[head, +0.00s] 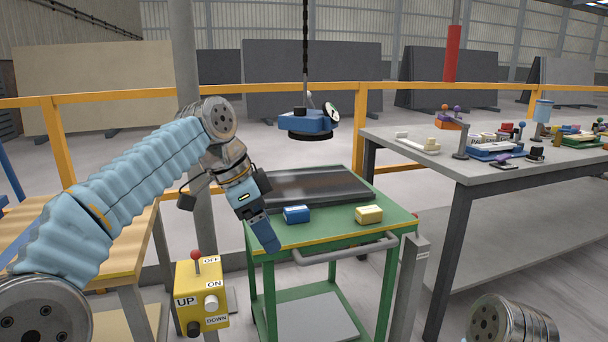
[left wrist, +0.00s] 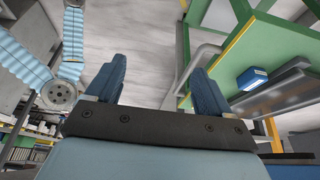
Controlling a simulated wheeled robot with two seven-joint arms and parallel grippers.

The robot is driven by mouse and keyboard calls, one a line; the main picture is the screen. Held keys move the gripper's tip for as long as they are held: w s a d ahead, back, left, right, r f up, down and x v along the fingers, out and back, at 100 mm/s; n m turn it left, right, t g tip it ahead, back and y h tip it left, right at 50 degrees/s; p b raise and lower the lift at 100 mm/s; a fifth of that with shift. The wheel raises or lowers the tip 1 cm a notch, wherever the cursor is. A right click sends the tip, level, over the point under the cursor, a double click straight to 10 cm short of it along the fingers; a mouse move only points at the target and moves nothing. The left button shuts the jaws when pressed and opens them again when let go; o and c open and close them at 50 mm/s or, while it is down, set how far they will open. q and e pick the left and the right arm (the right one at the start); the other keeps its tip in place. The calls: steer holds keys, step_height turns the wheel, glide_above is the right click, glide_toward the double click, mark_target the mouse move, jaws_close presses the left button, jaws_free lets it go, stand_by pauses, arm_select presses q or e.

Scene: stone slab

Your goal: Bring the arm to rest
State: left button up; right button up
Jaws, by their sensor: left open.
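My left gripper (head: 266,232) hangs at the end of the light blue left arm, beside the left edge of the green cart. In the left wrist view its two blue fingers (left wrist: 160,85) are spread apart with nothing between them, only grey floor beyond. My right gripper is not in view; a round metal joint of mine shows at the lower right of the head view.
The green cart (head: 330,236) carries a dark stone slab (head: 315,187), a blue box (head: 297,214) and a yellow box (head: 369,215). A blue lifter (head: 305,122) hangs above. A yellow control box (head: 200,295) stands left, a cluttered grey table (head: 390,140) right.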

arm_select(q)
steer(key=w+d+f+n, duration=0.1)
steer(key=w+f+n, duration=0.15)
steer(key=f, duration=1.45)
steer(key=w+d+f+n, duration=0.1)
steer(key=f+n, duration=0.3)
steer(key=f, duration=1.3)
steer(key=s+a+f+n, duration=0.25)
steer(key=s+f, duration=0.35)
steer(key=f, duration=0.3)
steer(key=s+a+f+n, duration=0.1)
steer(key=s+f+n, duration=0.2)
steer(key=s+f, duration=0.4)
steer(key=s+a+f+n, duration=0.1)
steer(key=s+f+n, duration=0.3)
steer(key=s, duration=0.8)
step_height(320, 180, down, 3)
steer(key=shift+s+a+r+g, duration=0.15)
steer(key=shift+s+a+g, duration=0.2)
steer(key=shift+a+g, duration=0.05)
